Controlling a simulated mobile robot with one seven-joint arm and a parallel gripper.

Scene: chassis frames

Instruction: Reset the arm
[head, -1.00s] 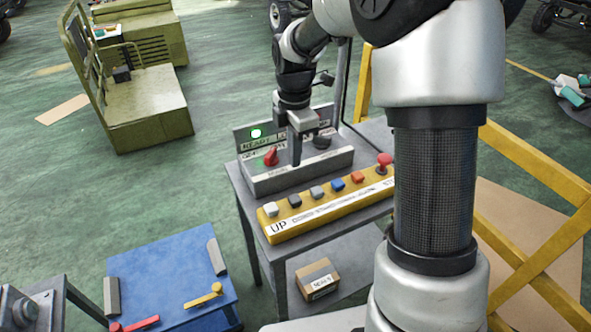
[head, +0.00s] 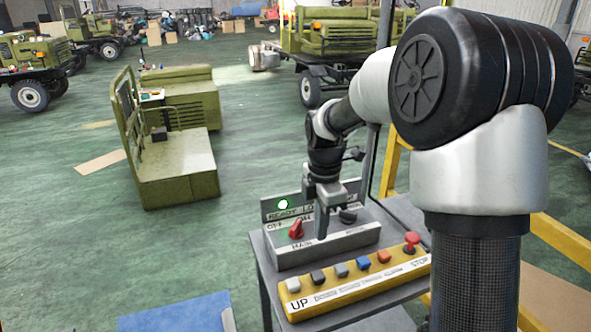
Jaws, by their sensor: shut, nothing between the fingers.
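The grey control box (head: 345,243) stands on a grey table and carries a red knob (head: 296,230) at left, a black knob (head: 348,215) at right and a lit green-white lamp (head: 283,204) beside "READY". The fingers hang between the two knobs and hide part of the panel. I cannot tell whether they touch the box. My arm reaches in from the right.
A yellow button bar (head: 345,287) with several coloured buttons and a red stop knob (head: 411,242) lies at the table's front. A yellow frame (head: 560,240) stands at right, behind my arm. A green vehicle part (head: 175,170) stands at left on open floor. A blue platform (head: 180,315) is at bottom left.

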